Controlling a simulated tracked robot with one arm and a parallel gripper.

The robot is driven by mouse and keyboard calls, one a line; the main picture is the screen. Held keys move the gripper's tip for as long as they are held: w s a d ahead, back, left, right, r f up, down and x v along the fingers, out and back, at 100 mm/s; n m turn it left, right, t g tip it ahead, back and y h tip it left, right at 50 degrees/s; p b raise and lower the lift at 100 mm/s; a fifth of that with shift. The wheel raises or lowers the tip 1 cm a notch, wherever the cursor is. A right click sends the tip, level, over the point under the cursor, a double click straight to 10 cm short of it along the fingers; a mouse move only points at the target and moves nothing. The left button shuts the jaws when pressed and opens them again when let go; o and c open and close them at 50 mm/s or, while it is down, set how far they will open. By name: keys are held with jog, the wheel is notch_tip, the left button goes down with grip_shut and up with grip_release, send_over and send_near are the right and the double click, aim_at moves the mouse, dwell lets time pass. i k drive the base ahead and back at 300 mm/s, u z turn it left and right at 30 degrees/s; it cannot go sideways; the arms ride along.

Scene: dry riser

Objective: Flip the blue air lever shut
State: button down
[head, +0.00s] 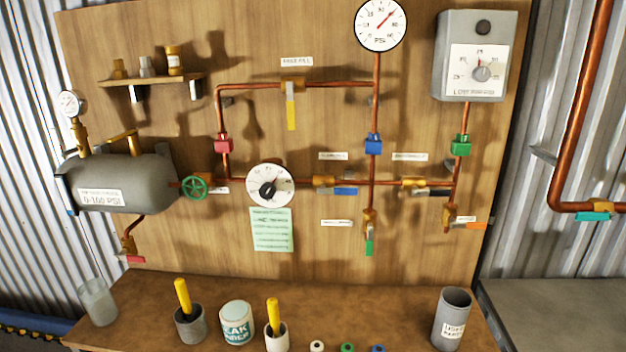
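The blue lever (345,190) is on a brass valve (323,182) in the horizontal copper pipe at the middle of the wooden board. It points right and lies level, along the pipe just below it. A white label (333,156) hangs above it, too small to read. A blue block fitting (373,143) sits on the vertical pipe above and to the right. My gripper is not in view.
A dial regulator (269,186) is left of the valve, and a black lever (432,192) is to its right. A yellow lever (291,110) hangs above; a green lever (369,247) hangs below right. Cups and pots stand on the bench (330,303). The space before the board looks clear.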

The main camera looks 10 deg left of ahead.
aim_at(340, 190)
jog(key=u, duration=0.05)
jog(key=i, duration=1)
jog(key=z, duration=0.05)
